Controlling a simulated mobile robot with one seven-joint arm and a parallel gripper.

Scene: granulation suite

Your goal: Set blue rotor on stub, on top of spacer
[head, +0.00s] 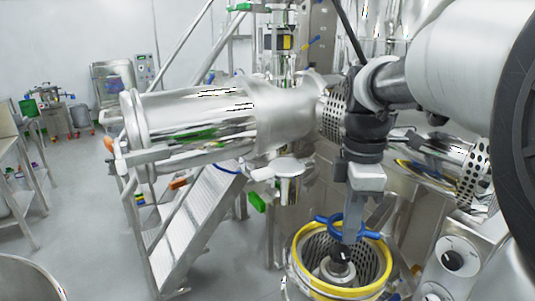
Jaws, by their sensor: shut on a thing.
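My gripper (350,224) points down over a round steel housing with a yellow rim (301,280). It is shut on the blue rotor (327,231), whose curved blue arms show on both sides of the fingers. The rotor is above the opening, near the far side of the rim in the picture. The stub (338,268) stands in the middle of the housing, with a dark top and a pale round base. I cannot tell the spacer apart from the stub at this size. The fingers hide part of the rotor.
A perforated wall (370,266) surrounds the stub. A control box with a black knob (453,260) stands close at the right. A large steel cylinder (195,120) lies across the middle left, above metal steps (195,225). Open floor lies at the left.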

